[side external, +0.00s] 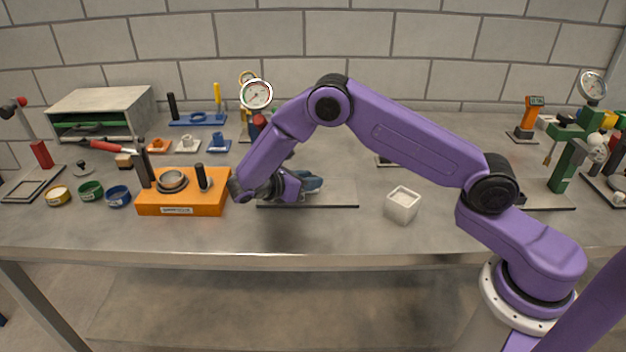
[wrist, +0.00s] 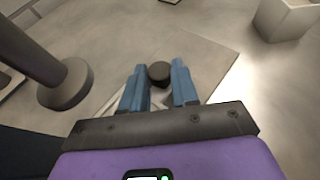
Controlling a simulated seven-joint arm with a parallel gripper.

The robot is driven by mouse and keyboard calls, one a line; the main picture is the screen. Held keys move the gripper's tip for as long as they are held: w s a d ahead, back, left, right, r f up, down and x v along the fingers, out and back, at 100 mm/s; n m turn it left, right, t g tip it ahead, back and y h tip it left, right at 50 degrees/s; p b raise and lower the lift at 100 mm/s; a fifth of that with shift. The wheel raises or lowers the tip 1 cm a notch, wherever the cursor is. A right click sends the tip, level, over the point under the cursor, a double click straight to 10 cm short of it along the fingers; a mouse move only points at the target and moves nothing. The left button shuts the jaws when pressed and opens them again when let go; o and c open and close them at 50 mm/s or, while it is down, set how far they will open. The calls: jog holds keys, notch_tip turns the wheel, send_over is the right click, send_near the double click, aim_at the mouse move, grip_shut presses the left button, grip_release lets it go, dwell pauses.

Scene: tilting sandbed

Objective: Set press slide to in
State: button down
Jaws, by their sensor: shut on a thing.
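My gripper (wrist: 158,88) shows its two blue fingers on either side of a dark round knob (wrist: 159,73) in the wrist view, shut on it. In the side external view my gripper (side external: 312,184) is low over a flat grey plate (side external: 335,196) near the table's front; the knob is hidden there. The grey plate (wrist: 205,60) also shows under the fingers in the wrist view. I cannot tell for sure whether the knob belongs to the press slide, or how far in the slide sits. My arm and fingers hide much of the fixture.
An orange box (side external: 182,205) with a metal bowl and dark posts stands left of my gripper. A white open cube (side external: 402,204) stands to the right. A dark post with a round foot (wrist: 66,85) is close at left in the wrist view. Gauges stand behind.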

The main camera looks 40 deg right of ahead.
jog(key=shift+w+a+r, duration=0.1)
jog(key=shift+w+a, duration=0.1)
jog(key=shift+a, duration=0.05)
jog(key=c, duration=0.9)
grip_release()
jog(key=shift+o, duration=0.2)
jog(key=v, duration=1.7)
jog(key=shift+s, duration=0.2)
jog(key=shift+a+r, duration=0.1)
